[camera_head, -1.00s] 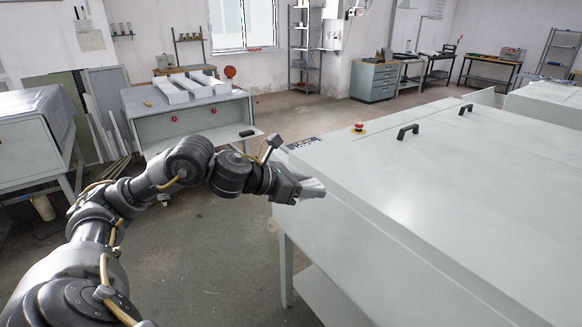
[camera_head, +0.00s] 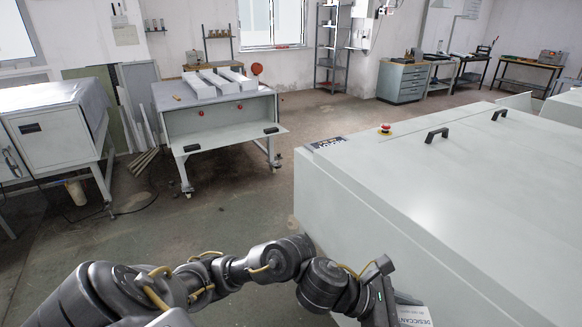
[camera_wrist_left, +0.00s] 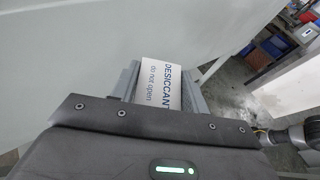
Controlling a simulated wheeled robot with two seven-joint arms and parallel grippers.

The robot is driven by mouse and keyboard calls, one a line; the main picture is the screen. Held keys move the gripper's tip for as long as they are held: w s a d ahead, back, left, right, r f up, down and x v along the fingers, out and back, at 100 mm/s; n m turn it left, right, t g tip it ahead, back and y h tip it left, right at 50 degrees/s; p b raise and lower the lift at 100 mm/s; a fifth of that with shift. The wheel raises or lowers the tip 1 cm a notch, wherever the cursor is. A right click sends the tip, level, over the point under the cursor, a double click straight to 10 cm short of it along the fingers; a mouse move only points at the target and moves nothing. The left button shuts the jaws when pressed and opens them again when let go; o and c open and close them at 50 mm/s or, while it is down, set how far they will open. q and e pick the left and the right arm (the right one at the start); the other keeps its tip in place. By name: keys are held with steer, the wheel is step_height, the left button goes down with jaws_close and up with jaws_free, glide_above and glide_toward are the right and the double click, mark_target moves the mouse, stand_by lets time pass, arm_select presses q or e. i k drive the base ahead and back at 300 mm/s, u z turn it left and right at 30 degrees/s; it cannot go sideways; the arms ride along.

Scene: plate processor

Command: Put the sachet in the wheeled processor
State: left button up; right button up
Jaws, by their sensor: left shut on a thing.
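The sachet is a white packet printed "DESICCANT do not open" and shows in the left wrist view (camera_wrist_left: 158,84) and at the bottom of the head view (camera_head: 413,315). My left gripper (camera_wrist_left: 160,88) is shut on it, with a finger on each side. In the head view this gripper is low, beside the near side of the large pale machine (camera_head: 440,170). The wheeled processor (camera_head: 222,135) stands at the back left on castors, with its front flap folded down and white bars on top. My right gripper is not in view.
The large pale machine fills the right side, with a red emergency button (camera_head: 385,128) and black handles. A grey cabinet on legs (camera_head: 60,140) stands at the far left. Open floor (camera_head: 200,225) lies between my arm and the wheeled processor.

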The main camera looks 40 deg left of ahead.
mark_target(227, 130)
steer(key=u, duration=2.15)
steer(key=i, duration=4.45)
steer(key=z, duration=2)
